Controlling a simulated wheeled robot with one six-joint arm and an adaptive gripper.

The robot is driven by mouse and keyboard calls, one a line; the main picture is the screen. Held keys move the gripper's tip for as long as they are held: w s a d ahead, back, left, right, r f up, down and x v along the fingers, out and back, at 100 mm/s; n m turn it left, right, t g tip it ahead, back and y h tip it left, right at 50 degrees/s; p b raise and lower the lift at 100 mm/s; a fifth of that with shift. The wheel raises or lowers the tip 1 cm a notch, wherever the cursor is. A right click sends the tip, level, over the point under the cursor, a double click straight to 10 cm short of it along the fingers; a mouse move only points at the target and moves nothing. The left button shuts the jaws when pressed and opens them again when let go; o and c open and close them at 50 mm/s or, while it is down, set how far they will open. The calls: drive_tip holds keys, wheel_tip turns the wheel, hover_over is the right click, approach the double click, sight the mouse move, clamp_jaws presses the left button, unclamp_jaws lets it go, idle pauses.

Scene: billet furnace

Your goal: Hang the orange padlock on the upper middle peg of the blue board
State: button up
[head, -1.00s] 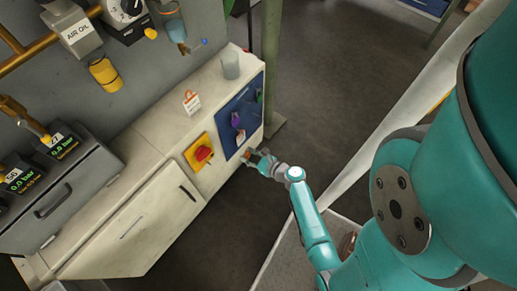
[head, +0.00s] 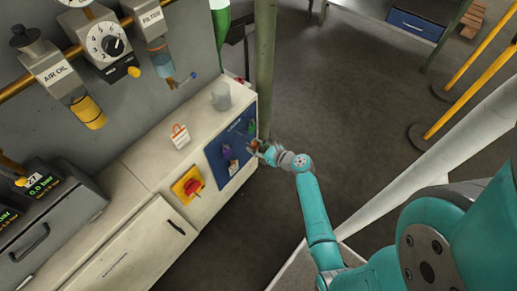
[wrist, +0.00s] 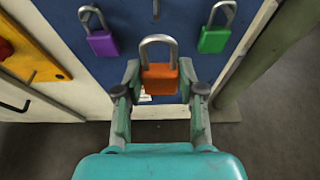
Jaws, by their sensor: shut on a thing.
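The orange padlock (wrist: 160,80) is upright between the two fingers of my gripper (wrist: 161,84), shackle up, in front of the blue board (wrist: 120,68). My gripper is shut on its body. In the head view the padlock (head: 254,145) is small, at the tip of my gripper (head: 260,149), near the board's right side (head: 237,129). A peg (wrist: 156,8) shows at the top middle of the wrist view, above the orange shackle and apart from it. Whether the padlock touches the board I cannot tell.
A purple padlock (wrist: 103,42) hangs left and a green padlock (wrist: 215,38) right of the orange one. A red switch on a yellow plate (head: 187,186) is beside the board. A green post (head: 265,65) stands close behind.

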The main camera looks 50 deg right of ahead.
sight(236, 137)
drive_tip(key=shift+w+a+f, duration=0.1)
drive_tip(key=shift+w+f, duration=0.05)
drive_tip(key=shift+w, duration=1.4)
drive_tip(key=shift+w+a+f, duration=0.1)
drive_tip(key=shift+w+f, duration=0.05)
drive_tip(key=shift+w, duration=1.35)
drive_tip(key=shift+x, duration=0.8)
drive_tip(key=shift+f, duration=0.15)
drive_tip(key=o, duration=1.3)
drive_tip(key=shift+c, duration=0.2)
drive_tip(key=shift+s, duration=0.15)
drive_tip(key=v, duration=1.1)
drive_tip(key=shift+s, duration=0.4)
